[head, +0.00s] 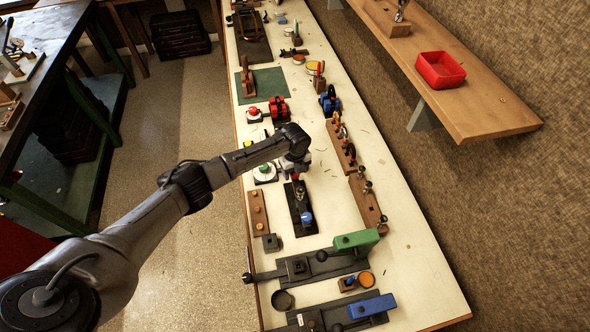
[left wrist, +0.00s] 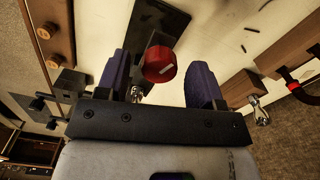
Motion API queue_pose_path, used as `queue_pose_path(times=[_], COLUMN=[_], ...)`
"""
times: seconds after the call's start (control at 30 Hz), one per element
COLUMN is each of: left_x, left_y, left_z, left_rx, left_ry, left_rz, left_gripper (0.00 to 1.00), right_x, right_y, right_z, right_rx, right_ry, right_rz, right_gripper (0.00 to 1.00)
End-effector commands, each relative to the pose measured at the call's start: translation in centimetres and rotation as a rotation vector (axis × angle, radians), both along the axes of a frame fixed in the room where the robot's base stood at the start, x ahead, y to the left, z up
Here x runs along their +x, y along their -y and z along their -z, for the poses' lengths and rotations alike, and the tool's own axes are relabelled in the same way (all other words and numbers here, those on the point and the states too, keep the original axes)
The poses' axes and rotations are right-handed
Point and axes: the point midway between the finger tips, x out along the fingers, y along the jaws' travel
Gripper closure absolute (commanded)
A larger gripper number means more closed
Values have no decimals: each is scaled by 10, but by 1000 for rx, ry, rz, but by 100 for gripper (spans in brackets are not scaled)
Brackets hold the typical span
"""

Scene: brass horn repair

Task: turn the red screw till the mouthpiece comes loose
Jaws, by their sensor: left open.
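The red screw (left wrist: 160,66) has a round red head with a pale mark and shows between my left gripper's fingers in the left wrist view. In the head view only a bit of red (head: 295,177) shows below the gripper. My left gripper (head: 294,168) is open, one finger on each side of the red head, with gaps visible on both sides. The screw belongs to a black base plate (head: 297,228) that also carries a blue knob (head: 306,217). A small silver part (left wrist: 137,93) shows beside the red head; I cannot tell if it is the mouthpiece.
A wooden block with knobs (head: 258,213) stands left of the black plate. Wooden racks with upright metal pieces (head: 366,200) stand to its right. A green-handled clamp (head: 355,241) lies nearer. A green-topped round device (head: 264,172) sits left of the gripper.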

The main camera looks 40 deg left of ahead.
Motion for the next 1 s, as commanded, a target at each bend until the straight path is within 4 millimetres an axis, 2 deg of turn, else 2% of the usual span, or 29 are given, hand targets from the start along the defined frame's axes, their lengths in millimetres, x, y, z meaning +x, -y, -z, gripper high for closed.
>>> queue_pose_path(times=[0.13, 0.27, 0.7, 1.0], left_x=[0, 0, 0, 0], left_y=[0, -1, -1, 0], left_z=[-1, -13, -96, -131], left_rx=[1, 1, 1, -1], left_ry=[0, 1, 4, 2], left_rz=[0, 0, 1, 0], left_gripper=[39, 39, 39, 39], right_x=[0, 0, 0, 0], right_y=[-1, -2, -2, 1], right_z=[0, 0, 3, 5], right_rx=[4, 7, 5, -3], right_ry=[0, 0, 0, 0], right_rz=[3, 4, 4, -2], right_gripper=[57, 57, 57, 57])
